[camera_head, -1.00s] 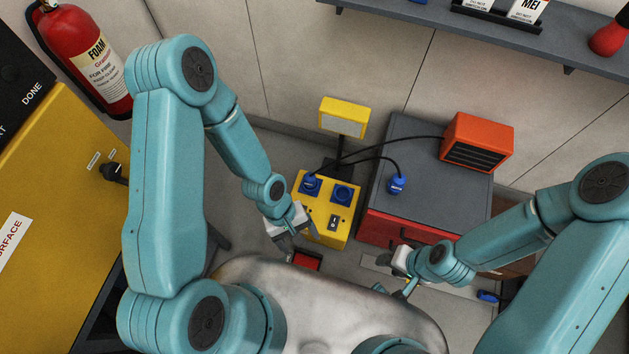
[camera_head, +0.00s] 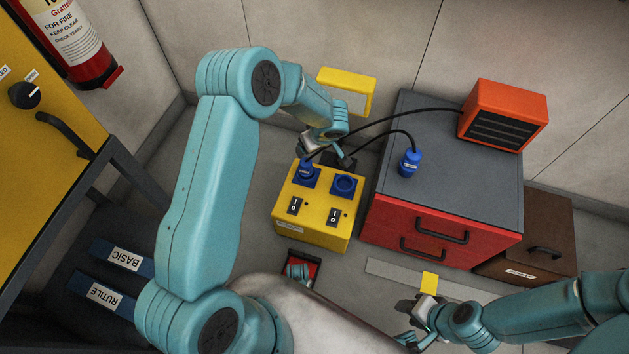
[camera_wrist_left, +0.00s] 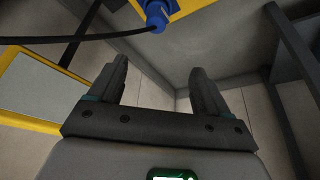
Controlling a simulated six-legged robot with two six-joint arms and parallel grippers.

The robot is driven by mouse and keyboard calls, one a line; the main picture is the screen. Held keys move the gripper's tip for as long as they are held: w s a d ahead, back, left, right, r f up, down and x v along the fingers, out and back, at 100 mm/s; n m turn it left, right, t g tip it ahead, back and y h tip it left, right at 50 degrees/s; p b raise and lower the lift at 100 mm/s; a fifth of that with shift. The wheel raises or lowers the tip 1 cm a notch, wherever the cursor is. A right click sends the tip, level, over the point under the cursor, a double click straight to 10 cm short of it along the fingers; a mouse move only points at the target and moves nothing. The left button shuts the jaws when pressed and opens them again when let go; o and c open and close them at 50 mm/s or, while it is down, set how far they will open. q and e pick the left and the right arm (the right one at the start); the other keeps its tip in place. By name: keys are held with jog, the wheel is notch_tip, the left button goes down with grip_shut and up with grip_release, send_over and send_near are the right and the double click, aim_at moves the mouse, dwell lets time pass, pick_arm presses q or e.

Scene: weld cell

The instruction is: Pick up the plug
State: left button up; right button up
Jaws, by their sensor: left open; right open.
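One blue plug (camera_head: 305,168) sits in the left socket of the yellow power box (camera_head: 285,214), with a black cable running from it. A second blue plug (camera_head: 409,163) is on top of the grey and red cabinet (camera_head: 388,222), its cable arching up from it. My left gripper (camera_head: 318,150) is open just above and behind the first plug; its fingers are partly hidden by the arm. In the left wrist view, my open fingers (camera_wrist_left: 155,82) hold nothing, and a blue plug (camera_wrist_left: 155,14) with its cable shows at the top edge. My right gripper (camera_head: 407,335) is open, low at right.
An orange heater-like box (camera_head: 508,112) stands on the cabinet. The right socket (camera_head: 344,185) is empty. A brown drawer box (camera_head: 537,225) is at right. Cables cross above the power box.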

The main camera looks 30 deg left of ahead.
pick_arm(q)
notch_tip(320, 180, down, 3)
jog(key=b, duration=0.6)
send_near(306, 162)
jog(key=x, duration=0.6)
jog(key=shift+s+d+f, duration=0.1)
jog(key=shift+s+d, duration=0.15)
jog(key=b+x, duration=0.1)
jog(key=x, duration=0.1)
jog(key=b+x, duration=0.1)
jog(key=x, duration=0.2)
jog(key=shift+w+a+f, duration=0.1)
jog(key=shift+w+a, duration=0.15)
pick_arm(e)
notch_tip(306, 162, down, 9)
jog(key=shift+w+d, duration=0.45)
pick_arm(q)
jog(key=c, duration=1.3)
